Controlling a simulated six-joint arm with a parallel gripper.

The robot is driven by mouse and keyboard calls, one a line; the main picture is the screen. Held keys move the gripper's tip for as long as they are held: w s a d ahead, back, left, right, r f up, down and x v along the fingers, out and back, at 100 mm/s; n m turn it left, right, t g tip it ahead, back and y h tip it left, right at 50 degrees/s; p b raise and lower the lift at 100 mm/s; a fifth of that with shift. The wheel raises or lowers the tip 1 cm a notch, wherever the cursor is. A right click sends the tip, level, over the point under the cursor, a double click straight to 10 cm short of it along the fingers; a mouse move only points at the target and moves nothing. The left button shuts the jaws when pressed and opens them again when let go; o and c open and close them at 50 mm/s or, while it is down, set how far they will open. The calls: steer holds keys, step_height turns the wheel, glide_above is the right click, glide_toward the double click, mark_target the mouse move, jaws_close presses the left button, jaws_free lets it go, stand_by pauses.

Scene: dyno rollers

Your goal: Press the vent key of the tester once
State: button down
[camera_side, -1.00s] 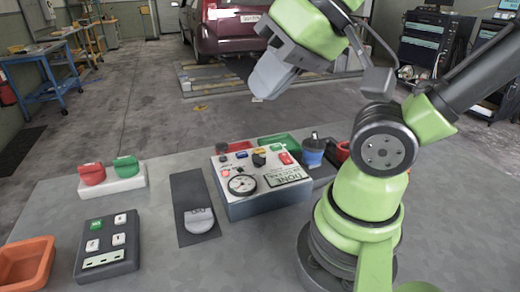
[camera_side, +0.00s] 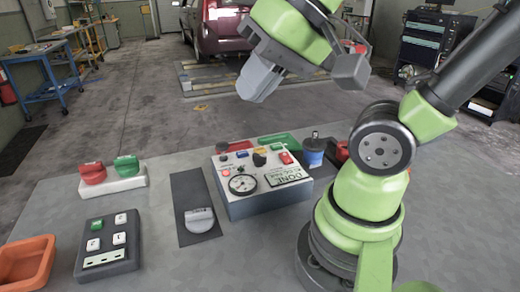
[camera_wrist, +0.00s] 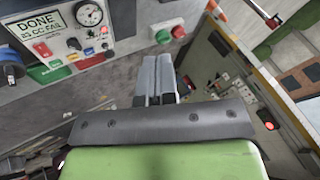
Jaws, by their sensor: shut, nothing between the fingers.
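The tester (camera_side: 262,205) is a pale box with a round gauge (camera_side: 243,184), a display (camera_side: 290,177) whose top line reads DONE, and small coloured controls. These include a red key (camera_side: 286,158), a blue key (camera_side: 242,154), a dark yellow-based knob (camera_side: 260,156) and a red lamp (camera_side: 226,173). I cannot read which key is the vent key. My gripper (camera_side: 250,92) is shut and empty, in the air well above the tester and touching nothing. In the wrist view the shut fingers (camera_wrist: 158,62) point past the tester, whose display (camera_wrist: 37,40) shows at upper left.
Left of the tester are a dark mat with a grey puck-like piece (camera_side: 199,220), a dark keypad (camera_side: 107,246), red and green knobs on a white base (camera_side: 113,185) and an orange bin (camera_side: 24,262). A blue-banded container (camera_side: 313,152) stands behind right.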

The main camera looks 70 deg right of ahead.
steer(key=w+d+f+m+y, duration=0.1)
steer(key=w+d+f+m, duration=0.15)
steer(key=w+m, duration=0.35)
steer(key=m+t+h, duration=0.3)
steer(key=m+h, duration=0.1)
steer(key=m, duration=1.2)
glide_above(260, 151)
step_height(260, 151, down, 10)
steer(key=shift+f, duration=0.25)
steer(key=shift+f, duration=0.1)
steer(key=shift+f, duration=4.3)
steer(key=shift+f, duration=0.1)
steer(key=shift+w+f, duration=0.1)
steer(key=shift+f, duration=0.25)
